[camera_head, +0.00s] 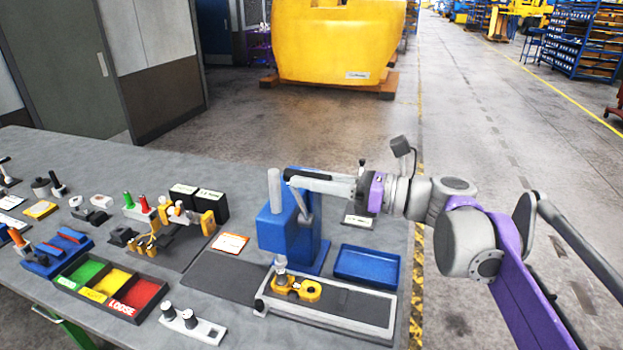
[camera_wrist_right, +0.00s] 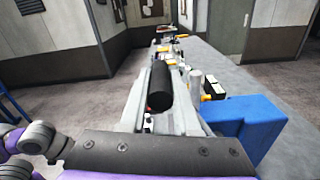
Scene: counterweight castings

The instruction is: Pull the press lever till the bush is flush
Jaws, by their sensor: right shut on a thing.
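The blue arbor press (camera_head: 277,233) stands at the right of the workbench. Its lever (camera_head: 303,205) rises from the pivot on the press body, tilted up toward the left. My right gripper (camera_head: 294,181) reaches in from the right and is shut on the upper end of the lever. In the right wrist view the black lever grip (camera_wrist_right: 160,85) lies between the fingers. The ram (camera_head: 281,264) is down over a yellow casting (camera_head: 298,289) on the grey fixture below. The bush is too small and covered to tell how far it stands out. My left gripper is out of view.
A blue tray (camera_head: 366,265) lies right of the press near the bench edge. A green, yellow and red sorting tray (camera_head: 145,309), a gauge stand (camera_head: 180,214) and black boxes (camera_head: 209,203) stand left. A dark mat (camera_head: 233,282) leaves free room left of the fixture.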

